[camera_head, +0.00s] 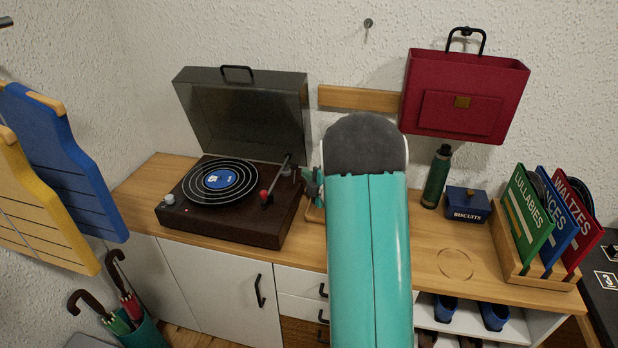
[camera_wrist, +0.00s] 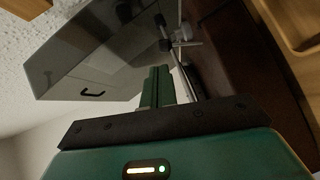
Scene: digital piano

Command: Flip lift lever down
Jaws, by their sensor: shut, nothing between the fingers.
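The record player (camera_head: 230,225) stands on the sideboard with its smoky lid (camera_head: 243,115) up and a black record (camera_head: 220,181) with a blue label on its platter. The tonearm (camera_head: 279,178) runs along the right side of the deck. A small red knob (camera_head: 264,196) stands beside it; I cannot tell whether this is the lift lever or how it is set. My gripper (camera_wrist: 156,72) is shut and empty, close to the metal tonearm parts (camera_wrist: 178,43) in the wrist view. In the head view my gripper (camera_head: 313,184) shows partly, just right of the deck, mostly hidden by my arm.
A green bottle (camera_head: 436,178), biscuit box (camera_head: 467,204) and record rack (camera_head: 539,265) stand farther right. The raised lid (camera_wrist: 110,60) is close to my gripper in the wrist view.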

